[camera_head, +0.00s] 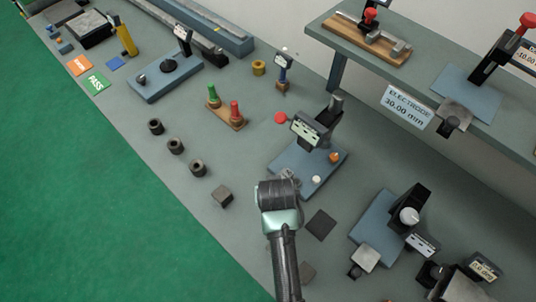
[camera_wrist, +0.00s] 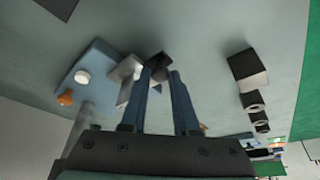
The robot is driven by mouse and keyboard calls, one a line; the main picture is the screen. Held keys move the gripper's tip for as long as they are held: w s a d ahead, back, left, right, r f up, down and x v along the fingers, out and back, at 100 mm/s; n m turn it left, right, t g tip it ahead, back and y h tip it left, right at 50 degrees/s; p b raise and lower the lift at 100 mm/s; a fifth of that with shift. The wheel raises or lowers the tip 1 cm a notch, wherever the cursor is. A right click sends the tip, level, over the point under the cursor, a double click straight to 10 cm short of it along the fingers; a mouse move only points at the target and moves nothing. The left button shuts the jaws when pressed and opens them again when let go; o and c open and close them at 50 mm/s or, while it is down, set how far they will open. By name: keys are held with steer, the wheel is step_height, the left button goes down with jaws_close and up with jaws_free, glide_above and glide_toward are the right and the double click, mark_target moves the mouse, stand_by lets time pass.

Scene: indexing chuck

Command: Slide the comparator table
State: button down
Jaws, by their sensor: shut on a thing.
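The comparator in front of my arm has a blue base (camera_head: 290,158), a dark column with a tilted display (camera_head: 305,131), a white button (camera_head: 316,180) and an orange knob (camera_head: 334,157). In the wrist view, its silver table block (camera_wrist: 125,70) sits at the edge of the blue base (camera_wrist: 92,60). A dark knob (camera_wrist: 160,64) sticks out from the block. My gripper (camera_wrist: 161,76) is shut on this knob, with one blue finger on each side. In the head view, my wrist covers the knob and most of the table block.
A dark block (camera_head: 222,196) and several dark bushings (camera_head: 197,168) stand to the left. A flat dark plate (camera_head: 320,224) lies right of my arm. Another blue-based instrument (camera_head: 376,226) stands at the right. A raised shelf (camera_head: 420,60) runs along the back.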

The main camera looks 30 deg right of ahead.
mark_target(292, 173)
steer(key=w+d, duration=0.1)
steer(key=d, duration=0.1)
steer(key=d+b, duration=0.1)
steer(key=d, duration=0.1)
steer(key=w+d, duration=0.1)
steer(key=d, duration=0.1)
steer(key=shift+w+d+f, duration=0.1)
steer(key=shift+w+d, duration=0.2)
steer(key=shift+d, duration=0.1)
steer(key=shift+d+r, duration=0.2)
steer(key=c, duration=0.7)
jaws_free()
steer(key=shift+d+f, duration=0.1)
steer(key=shift+o, duration=0.2)
steer(key=b+v, duration=0.1)
steer(key=v, duration=1.2)
